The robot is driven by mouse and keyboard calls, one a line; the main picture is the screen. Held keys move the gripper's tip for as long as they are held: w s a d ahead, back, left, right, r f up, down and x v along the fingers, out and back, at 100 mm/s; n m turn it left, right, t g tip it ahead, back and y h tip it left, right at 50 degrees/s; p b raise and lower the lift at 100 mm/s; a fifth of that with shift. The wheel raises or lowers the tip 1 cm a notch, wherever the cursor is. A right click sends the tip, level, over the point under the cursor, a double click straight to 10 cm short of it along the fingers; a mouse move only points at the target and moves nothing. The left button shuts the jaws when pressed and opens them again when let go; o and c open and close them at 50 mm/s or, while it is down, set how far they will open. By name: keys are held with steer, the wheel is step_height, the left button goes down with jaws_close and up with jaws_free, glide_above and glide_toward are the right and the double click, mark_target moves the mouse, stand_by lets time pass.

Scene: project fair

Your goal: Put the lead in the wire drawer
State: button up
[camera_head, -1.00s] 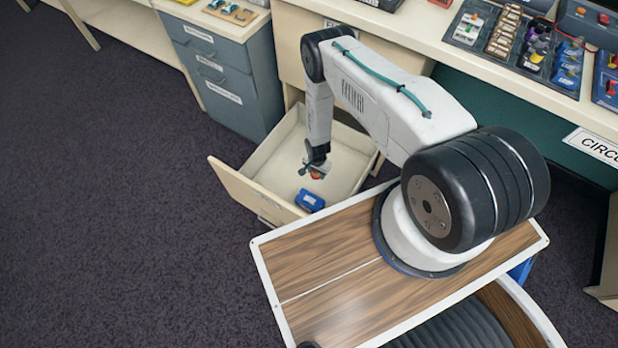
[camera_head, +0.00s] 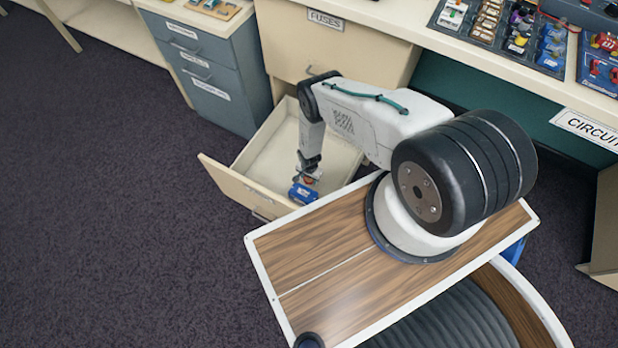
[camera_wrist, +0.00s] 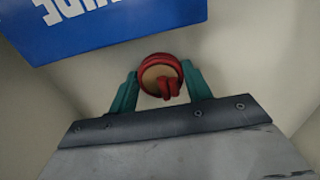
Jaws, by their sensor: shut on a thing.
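The lead is a small red coil (camera_wrist: 161,77), seen in the wrist view between the two green fingers of my gripper (camera_wrist: 160,88). My gripper is shut on it. In the head view my gripper (camera_head: 307,181) is down inside the open cream drawer (camera_head: 232,187), near its front end, right by a blue box (camera_head: 303,194). In the wrist view the blue box (camera_wrist: 110,25) with white lettering, partly cut off, lies just beyond the lead. I cannot tell whether the lead touches the drawer floor. The drawer's own label is not readable.
A closed drawer labelled FUSES (camera_head: 325,20) is above the open one. A grey-blue drawer cabinet (camera_head: 205,75) stands to the left. Trays of parts (camera_head: 505,35) lie on the counter at upper right. The drawer floor behind my gripper is clear.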

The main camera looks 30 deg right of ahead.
steer(key=o, duration=1.1)
steer(key=shift+c, duration=0.2)
